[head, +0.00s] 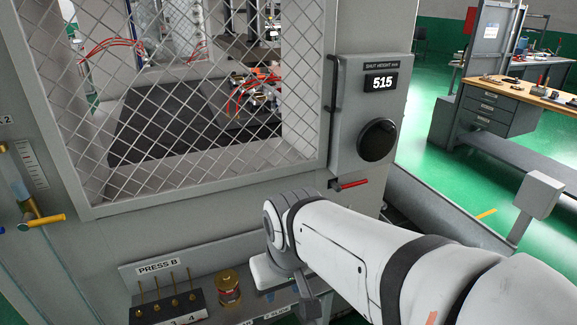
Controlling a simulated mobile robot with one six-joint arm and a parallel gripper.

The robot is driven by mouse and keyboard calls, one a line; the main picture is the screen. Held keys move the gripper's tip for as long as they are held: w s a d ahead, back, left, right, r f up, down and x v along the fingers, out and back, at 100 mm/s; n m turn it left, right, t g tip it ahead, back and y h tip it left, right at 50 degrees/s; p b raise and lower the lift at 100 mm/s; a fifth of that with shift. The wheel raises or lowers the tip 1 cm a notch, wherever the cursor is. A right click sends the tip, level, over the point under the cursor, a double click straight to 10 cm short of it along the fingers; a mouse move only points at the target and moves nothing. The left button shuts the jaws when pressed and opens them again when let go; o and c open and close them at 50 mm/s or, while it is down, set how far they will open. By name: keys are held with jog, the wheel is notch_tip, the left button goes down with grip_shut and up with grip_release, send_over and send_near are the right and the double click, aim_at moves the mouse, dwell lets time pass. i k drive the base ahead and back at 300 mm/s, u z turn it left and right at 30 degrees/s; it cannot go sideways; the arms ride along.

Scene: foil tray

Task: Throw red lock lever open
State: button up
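The red lock lever (353,183) is on the grey press front, just below the side panel with the black knob. Its short red handle points right from a dark pivot and lies nearly level, its right end slightly higher. My white arm reaches in from the lower right, and its bend is below and left of the lever. The arm then turns down toward the shelf. No gripper fingers can be made out. Nothing of mine visibly touches the lever.
A mesh guard door (205,191) covers the press opening. The panel carries a black knob (378,140) and a display (381,82) reading 515. Below, a shelf holds a block with brass pins (168,308) and a brass-lidded jar (229,290). A workbench (505,100) stands at the right.

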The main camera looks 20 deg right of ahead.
aim_at(334, 186)
jog(key=u, duration=0.85)
jog(key=k, duration=1.1)
jog(key=z, duration=1.35)
jog(key=i, duration=1)
jog(key=z, duration=0.1)
